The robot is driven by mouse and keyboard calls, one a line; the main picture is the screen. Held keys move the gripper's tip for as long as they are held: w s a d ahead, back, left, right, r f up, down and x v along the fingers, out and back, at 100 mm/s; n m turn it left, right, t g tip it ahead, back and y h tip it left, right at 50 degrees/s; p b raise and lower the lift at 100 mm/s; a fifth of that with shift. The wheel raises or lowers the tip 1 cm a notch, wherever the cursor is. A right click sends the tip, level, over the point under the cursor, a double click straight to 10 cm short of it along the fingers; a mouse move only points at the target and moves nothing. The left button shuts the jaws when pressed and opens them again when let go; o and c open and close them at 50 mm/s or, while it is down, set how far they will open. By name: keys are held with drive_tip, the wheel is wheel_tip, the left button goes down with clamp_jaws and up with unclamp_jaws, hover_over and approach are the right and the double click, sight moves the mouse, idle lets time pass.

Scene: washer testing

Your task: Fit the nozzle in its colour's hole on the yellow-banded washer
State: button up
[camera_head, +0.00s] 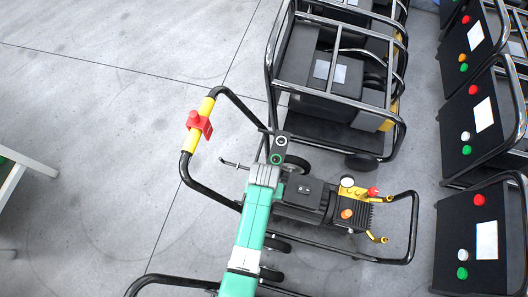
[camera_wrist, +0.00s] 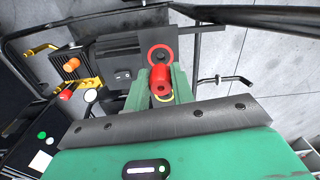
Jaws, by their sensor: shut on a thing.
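The yellow-banded washer (camera_head: 331,207) stands in the middle of the head view, with its yellow band (camera_head: 206,107) on the handle and a red piece clipped there. My gripper (camera_wrist: 160,80) is shut on a red nozzle (camera_wrist: 160,80) in the wrist view. A red-ringed hole (camera_wrist: 160,47) on the washer's dark panel shows just beyond the nozzle. The nozzle overlaps the ring's lower edge in the picture; I cannot tell whether they touch.
The washer's orange knob (camera_head: 346,214), red knob (camera_head: 373,191) and round gauge (camera_head: 347,181) lie right of my arm. Another framed washer (camera_head: 335,75) stands close behind. Dark panels with buttons (camera_head: 478,235) line the right. The floor at left is mostly clear.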

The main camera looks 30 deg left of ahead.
drive_tip(key=shift+f+b, duration=0.3)
drive_tip(key=shift+f, duration=0.25)
drive_tip(key=shift+r, duration=0.25)
drive_tip(key=w+d+r+m, duration=0.2)
drive_tip(key=w+d+r, duration=0.35)
drive_tip(key=r, duration=0.35)
drive_tip(key=w+d+r+m, duration=0.1)
drive_tip(key=w+d+r, duration=0.3)
drive_tip(key=w+r, duration=0.35)
drive_tip(key=s+a+f+n, duration=0.1)
drive_tip(key=s+a+f, duration=0.2)
drive_tip(key=f, duration=0.3)
drive_tip(key=s+a+f+n+p, duration=0.1)
drive_tip(key=s+a+f, duration=0.2)
drive_tip(key=s+f, duration=0.2)
drive_tip(key=s+a+f+n+p, duration=0.1)
drive_tip(key=s+a+f, duration=0.2)
drive_tip(key=s+f, duration=0.2)
drive_tip(key=shift+a+f, duration=0.25)
drive_tip(key=shift+f, duration=0.6)
drive_tip(key=shift+f+b, duration=0.25)
drive_tip(key=shift+b, duration=0.1)
